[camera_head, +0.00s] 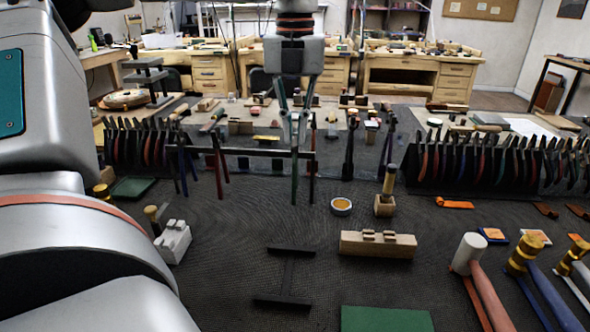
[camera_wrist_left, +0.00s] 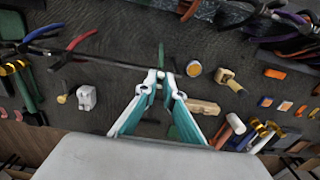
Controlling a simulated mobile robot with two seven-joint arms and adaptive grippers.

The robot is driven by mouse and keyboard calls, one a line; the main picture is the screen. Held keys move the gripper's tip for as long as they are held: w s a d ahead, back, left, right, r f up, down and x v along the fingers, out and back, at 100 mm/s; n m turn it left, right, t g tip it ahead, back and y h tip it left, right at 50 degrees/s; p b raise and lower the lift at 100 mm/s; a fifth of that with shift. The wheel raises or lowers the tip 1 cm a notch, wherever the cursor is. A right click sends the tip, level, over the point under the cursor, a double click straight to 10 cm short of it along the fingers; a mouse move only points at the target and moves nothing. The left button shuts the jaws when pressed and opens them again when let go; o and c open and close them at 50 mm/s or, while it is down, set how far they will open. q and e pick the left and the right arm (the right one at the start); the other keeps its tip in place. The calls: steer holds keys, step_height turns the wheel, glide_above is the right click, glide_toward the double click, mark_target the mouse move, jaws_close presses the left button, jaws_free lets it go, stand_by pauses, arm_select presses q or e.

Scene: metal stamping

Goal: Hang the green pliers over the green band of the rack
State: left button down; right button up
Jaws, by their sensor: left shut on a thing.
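The green pliers (camera_head: 294,182) hang with handles down below my left gripper (camera_head: 295,128), which is shut on their upper end. They also show between the fingertips of my left gripper (camera_wrist_left: 161,73) in the left wrist view, as a narrow green shape (camera_wrist_left: 161,52). The rack's thin dark bar (camera_head: 250,152) runs across at the pliers' height, near its right end. I cannot tell whether the handles straddle the bar or are in front of it. The green band cannot be made out. Red pliers (camera_head: 218,170) and blue pliers (camera_head: 183,165) hang farther left on the bar. My right gripper is not in view.
Long rows of pliers stand at left (camera_head: 140,145) and right (camera_head: 490,160). Hammers (camera_head: 470,255) lie front right. The dark mat is clear around the H-shaped piece.

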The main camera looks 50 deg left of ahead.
arm_select(q)
steer(key=shift+r+p, duration=0.45)
steer(key=shift+r, duration=0.95)
step_height(320, 180, up, 2)
steer(key=shift+r+p, duration=0.1)
steer(key=shift+p, duration=0.3)
steer(key=shift+r+p, duration=2.3)
steer(key=shift+r, duration=1.95)
steer(key=w+a+p, duration=0.2)
steer(key=a+p, duration=0.3)
steer(key=a, duration=0.1)
steer(key=w+a+p, duration=0.3)
steer(key=a+p, duration=0.3)
steer(key=shift+w+a, duration=0.35)
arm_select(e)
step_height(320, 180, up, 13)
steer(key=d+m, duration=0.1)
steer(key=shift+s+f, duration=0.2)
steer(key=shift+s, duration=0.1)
